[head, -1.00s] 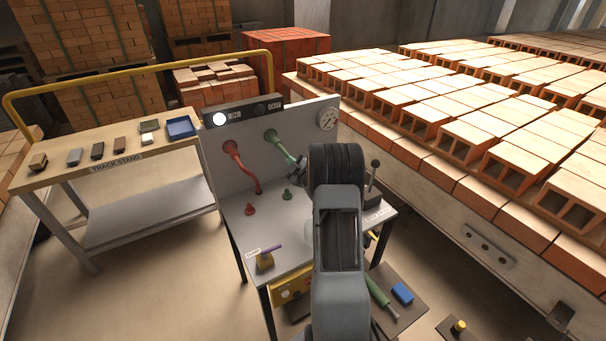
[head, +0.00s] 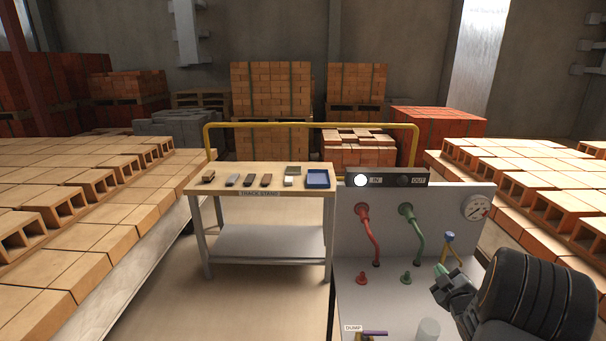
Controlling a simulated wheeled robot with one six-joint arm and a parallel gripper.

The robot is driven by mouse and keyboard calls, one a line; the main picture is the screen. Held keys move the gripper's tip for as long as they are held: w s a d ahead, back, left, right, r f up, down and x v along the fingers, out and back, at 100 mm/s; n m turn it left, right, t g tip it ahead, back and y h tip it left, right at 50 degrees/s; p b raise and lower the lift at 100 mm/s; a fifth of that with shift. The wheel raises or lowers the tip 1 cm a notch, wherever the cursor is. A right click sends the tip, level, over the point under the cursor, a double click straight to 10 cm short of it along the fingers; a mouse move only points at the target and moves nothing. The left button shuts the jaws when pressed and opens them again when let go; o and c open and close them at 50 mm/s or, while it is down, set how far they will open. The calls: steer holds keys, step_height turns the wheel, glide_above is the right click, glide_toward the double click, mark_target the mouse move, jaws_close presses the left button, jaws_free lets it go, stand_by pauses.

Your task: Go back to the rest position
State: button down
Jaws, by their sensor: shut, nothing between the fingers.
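My gripper (head: 447,286) is at the lower right of the head view, in front of the grey panel bench. It is shut, with nothing seen held in it. My dark arm link fills the lower right corner and hides part of the bench. The fingertips are small and partly hard to make out against a green piece beside them.
The panel (head: 391,187) carries a red hose (head: 368,228), a green hose (head: 414,228) and a gauge (head: 476,208). The track stand (head: 262,193) holds small blocks and a blue tray (head: 318,179). Brick rows (head: 75,233) flank both sides. Floor (head: 262,303) before the stand is clear.

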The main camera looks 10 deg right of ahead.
steer(key=s+d+f+m+g+h, duration=0.25)
steer(key=s+f+m+g, duration=0.2)
steer(key=f+g, duration=0.3)
steer(key=s+a+m+g, duration=0.3)
steer(key=s+m, duration=0.1)
steer(key=s+a+r+g+y, duration=0.1)
steer(key=s+a+r, duration=0.2)
steer(key=a, duration=0.6)
steer(key=s+a+r+y, duration=0.2)
steer(key=s+a+r, duration=0.2)
steer(key=a, duration=0.6)
steer(key=s+a+r+g+y, duration=0.1)
steer(key=s+a+r+y, duration=0.1)
steer(key=a+r, duration=0.5)
steer(key=s+a, duration=0.1)
steer(key=a, duration=0.2)
steer(key=shift+s+r+g, duration=0.15)
steer(key=shift+s+g, duration=0.05)
steer(key=shift+g, duration=0.15)
